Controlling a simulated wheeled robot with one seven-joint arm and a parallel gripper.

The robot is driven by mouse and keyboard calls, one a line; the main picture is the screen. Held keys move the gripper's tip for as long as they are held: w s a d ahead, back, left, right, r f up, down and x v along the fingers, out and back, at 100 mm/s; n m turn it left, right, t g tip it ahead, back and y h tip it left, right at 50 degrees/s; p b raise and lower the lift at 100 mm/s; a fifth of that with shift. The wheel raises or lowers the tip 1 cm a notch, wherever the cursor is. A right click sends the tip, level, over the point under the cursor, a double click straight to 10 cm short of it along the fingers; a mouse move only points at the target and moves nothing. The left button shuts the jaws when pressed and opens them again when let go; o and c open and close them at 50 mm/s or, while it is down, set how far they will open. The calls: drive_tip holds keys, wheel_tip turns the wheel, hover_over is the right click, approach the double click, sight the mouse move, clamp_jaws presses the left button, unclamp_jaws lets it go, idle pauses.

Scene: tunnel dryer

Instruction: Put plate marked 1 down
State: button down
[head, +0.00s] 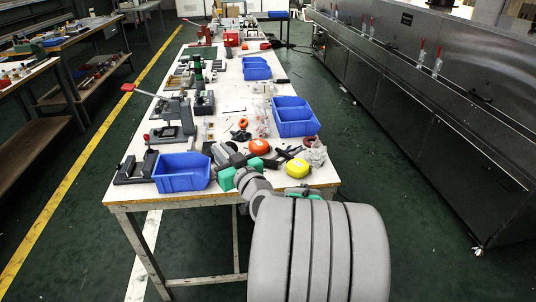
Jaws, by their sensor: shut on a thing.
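My arm reaches from the bottom over the near end of the white work table (205,135). My gripper (226,155) is small and dark among the table clutter, just right of the near blue bin (181,181). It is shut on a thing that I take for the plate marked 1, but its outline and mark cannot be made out. My wrist and the clutter partly hide the jaws, and I cannot tell whether the held thing touches the table.
An orange round thing (258,146) and a yellow one (297,168) lie right of my gripper. Blue bins (294,128) line the right edge. Hand presses (172,133) and a dark fixture (134,169) stand left. Bare tabletop shows mid-table. A long metal machine (420,100) stands right.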

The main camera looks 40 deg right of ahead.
drive_tip(key=shift+m+h, duration=0.4)
drive_tip(key=shift+h, duration=0.3)
drive_tip(key=d+f+b, duration=0.1)
drive_tip(key=d+f, duration=0.2)
drive_tip(key=d, duration=0.2)
drive_tip(key=d+f+b, duration=0.1)
drive_tip(key=d+f, duration=0.2)
drive_tip(key=d, duration=0.2)
drive_tip(key=d+f+b, duration=0.1)
drive_tip(key=d+f, duration=0.2)
drive_tip(key=d, duration=0.3)
drive_tip(key=shift+w, duration=0.15)
drive_tip(key=shift+d+f, duration=0.2)
drive_tip(key=shift+f, duration=0.1)
wheel_tip(320, 180, down, 3)
drive_tip(key=shift+d+r, duration=0.1)
drive_tip(key=shift+d, duration=0.05)
drive_tip(key=shift+f, duration=0.35)
drive_tip(key=c, duration=1.7)
unclamp_jaws()
drive_tip(key=shift+f, duration=0.2)
drive_tip(key=shift+o, duration=1.5)
drive_tip(key=shift+r, duration=0.2)
